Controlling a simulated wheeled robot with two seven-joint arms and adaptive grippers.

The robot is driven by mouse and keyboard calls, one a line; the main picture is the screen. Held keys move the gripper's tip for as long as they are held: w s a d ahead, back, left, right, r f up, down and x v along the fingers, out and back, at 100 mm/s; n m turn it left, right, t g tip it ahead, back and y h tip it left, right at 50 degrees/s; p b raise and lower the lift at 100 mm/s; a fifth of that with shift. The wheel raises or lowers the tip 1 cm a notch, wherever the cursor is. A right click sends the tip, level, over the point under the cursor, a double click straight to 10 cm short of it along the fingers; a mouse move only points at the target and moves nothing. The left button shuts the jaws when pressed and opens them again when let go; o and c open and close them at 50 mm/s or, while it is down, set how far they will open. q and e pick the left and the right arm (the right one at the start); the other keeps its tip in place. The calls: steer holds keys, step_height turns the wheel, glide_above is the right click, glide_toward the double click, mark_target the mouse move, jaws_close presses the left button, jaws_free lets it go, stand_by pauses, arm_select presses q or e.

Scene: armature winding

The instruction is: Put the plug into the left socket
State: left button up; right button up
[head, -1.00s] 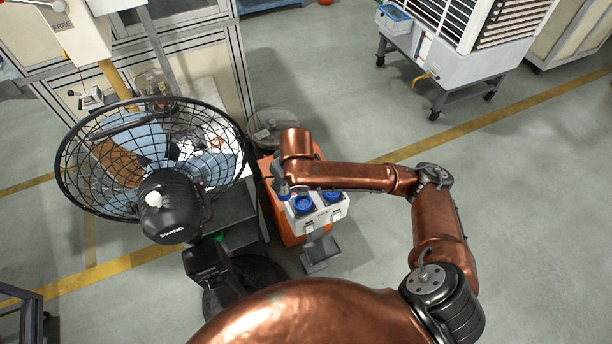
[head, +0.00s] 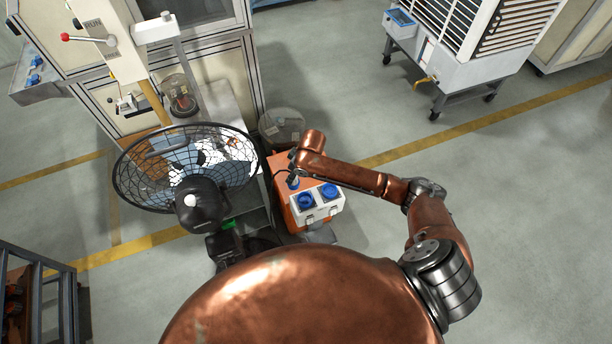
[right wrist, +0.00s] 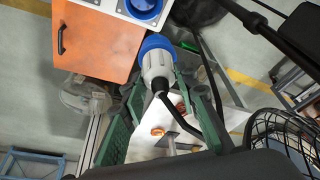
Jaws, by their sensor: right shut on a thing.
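The socket box (head: 316,212) is white with two blue round sockets on top, the left socket (head: 305,200) and the right socket (head: 329,191). My right gripper (right wrist: 158,86) is shut on the plug (right wrist: 156,62), which has a grey-white body, a blue front ring and a black cable. In the head view the plug (head: 293,183) is just behind and left of the left socket, apart from it. In the right wrist view one blue socket (right wrist: 145,7) shows beyond the plug's front; I cannot tell which. My left gripper is not in view.
An orange cabinet (head: 281,205) stands behind the socket box. A black caged fan (head: 186,166) is close on the left, and its cage also shows in the right wrist view (right wrist: 285,145). A white cooler (head: 468,62) on wheels stands far right. The floor right of the arm is clear.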

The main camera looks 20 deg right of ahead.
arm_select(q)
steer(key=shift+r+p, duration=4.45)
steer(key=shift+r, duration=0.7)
arm_select(e)
steer(key=s+d+f+n+b, duration=0.1)
steer(key=f, duration=0.1)
steer(key=s+d+f+b, duration=0.1)
steer(key=f+b, duration=0.1)
steer(key=f, duration=0.1)
steer(key=s+d+f+n+b, duration=0.1)
steer(key=f+b, duration=0.1)
steer(key=f, duration=0.1)
steer(key=shift+s+f+n+g+y, duration=0.15)
steer(key=shift+s+n+g+y, duration=0.1)
steer(key=shift+n+g+y, duration=0.05)
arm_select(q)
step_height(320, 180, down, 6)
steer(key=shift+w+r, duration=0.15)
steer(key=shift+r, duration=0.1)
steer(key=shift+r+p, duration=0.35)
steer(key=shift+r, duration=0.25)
arm_select(e)
steer(key=shift+d, duration=0.1)
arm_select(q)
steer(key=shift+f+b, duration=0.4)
arm_select(e)
steer(key=shift+f, duration=0.55)
steer(key=o, duration=0.9)
steer(key=shift+s, duration=0.1)
